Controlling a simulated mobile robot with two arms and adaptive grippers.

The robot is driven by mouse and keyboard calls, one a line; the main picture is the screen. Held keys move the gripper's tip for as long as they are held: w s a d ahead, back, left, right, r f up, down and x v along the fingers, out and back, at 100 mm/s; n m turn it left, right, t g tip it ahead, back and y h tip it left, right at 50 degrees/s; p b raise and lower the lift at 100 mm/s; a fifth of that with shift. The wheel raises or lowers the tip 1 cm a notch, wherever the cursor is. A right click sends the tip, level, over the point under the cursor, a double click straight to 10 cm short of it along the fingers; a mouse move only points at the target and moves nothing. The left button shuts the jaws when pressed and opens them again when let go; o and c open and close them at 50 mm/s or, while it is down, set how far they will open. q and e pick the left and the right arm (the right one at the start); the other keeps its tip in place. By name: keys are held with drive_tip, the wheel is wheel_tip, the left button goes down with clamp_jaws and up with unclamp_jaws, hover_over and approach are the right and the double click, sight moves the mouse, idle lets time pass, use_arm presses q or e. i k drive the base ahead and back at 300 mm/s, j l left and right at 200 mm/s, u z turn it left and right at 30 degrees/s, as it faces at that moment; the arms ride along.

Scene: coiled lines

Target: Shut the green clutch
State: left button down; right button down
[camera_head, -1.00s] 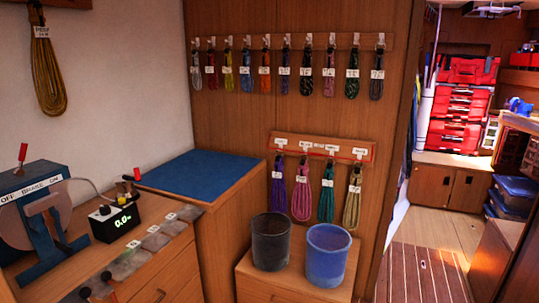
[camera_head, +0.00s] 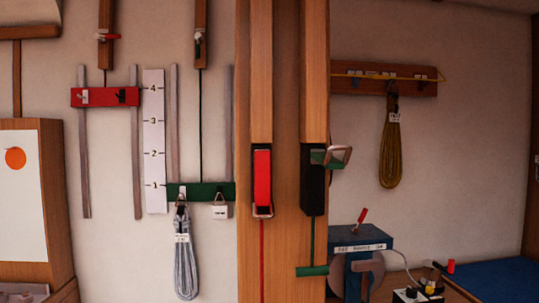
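The green clutch (camera_head: 313,188) is a black body on the wooden post, right of the red clutch. Its green lever (camera_head: 327,157) is raised at the top and sticks out to the right, with a pale loop handle at its end. A green line runs down from it to a green bar handle (camera_head: 312,271). The red clutch (camera_head: 262,178) has its red lever lying flat down over its body, with the loop at the bottom. Neither of my grippers is in view.
Left of the post, a red carriage (camera_head: 104,97) sits high and a green carriage (camera_head: 201,192) low beside a numbered scale (camera_head: 154,140). A grey coil (camera_head: 184,265) hangs below the green carriage. A blue brake box (camera_head: 360,240) stands right of the post.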

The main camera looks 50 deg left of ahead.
sight(326, 159)
drive_tip(key=u, duration=1.1)
drive_tip(key=l, duration=0.15)
